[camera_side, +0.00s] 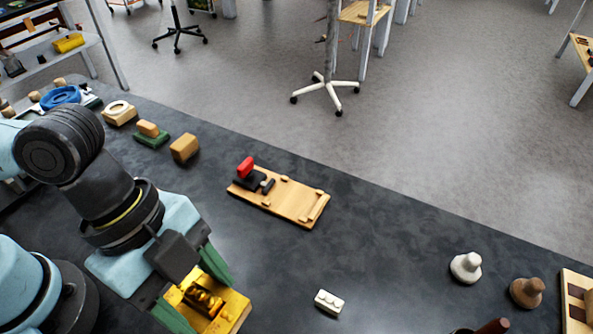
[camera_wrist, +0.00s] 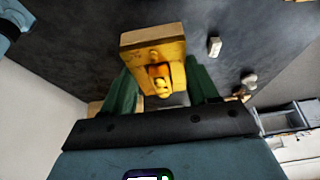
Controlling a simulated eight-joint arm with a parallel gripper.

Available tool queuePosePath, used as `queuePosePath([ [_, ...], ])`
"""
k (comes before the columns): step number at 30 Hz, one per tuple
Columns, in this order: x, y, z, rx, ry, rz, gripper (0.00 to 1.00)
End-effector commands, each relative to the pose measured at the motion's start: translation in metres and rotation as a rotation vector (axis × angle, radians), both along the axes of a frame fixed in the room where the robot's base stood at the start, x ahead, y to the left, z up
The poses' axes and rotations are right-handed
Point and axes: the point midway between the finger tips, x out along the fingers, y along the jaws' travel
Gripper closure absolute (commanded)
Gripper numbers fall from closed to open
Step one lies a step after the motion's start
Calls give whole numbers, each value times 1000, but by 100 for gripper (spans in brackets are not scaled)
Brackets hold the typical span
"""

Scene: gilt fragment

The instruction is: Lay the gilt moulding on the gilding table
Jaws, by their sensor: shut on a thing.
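The gilt moulding (camera_side: 236,308) is a yellow-gold block with raised, shiny carving, low in the side view. In the wrist view the moulding (camera_wrist: 152,48) sits between the two green fingers. My gripper (camera_side: 196,290) is shut on it, and the fingers partly hide its sides; the gripper also shows in the wrist view (camera_wrist: 163,88). I cannot tell whether the moulding touches the dark worktop (camera_side: 400,235) below. A light wooden board (camera_side: 290,200) with a red-handled clamp (camera_side: 246,168) lies behind and to the right of my gripper. I cannot tell which surface is the gilding table.
A small white block (camera_side: 328,302) lies right of the moulding. A white knob-shaped piece (camera_side: 466,267) and a brown one (camera_side: 526,292) stand farther right. Wooden blocks (camera_side: 184,148) and a blue ring (camera_side: 61,95) line the back left. The worktop between board and knobs is clear.

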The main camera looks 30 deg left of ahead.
Motion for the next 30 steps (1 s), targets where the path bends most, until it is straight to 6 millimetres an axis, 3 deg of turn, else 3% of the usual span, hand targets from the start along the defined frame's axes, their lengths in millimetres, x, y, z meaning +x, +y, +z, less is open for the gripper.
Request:
queuePosePath([
  [5,7,4,-8,0,1,6,72],
  [21,79,26,-52,-1,1,4,72],
  [30,106,34,-69,-1,1,2,72],
])
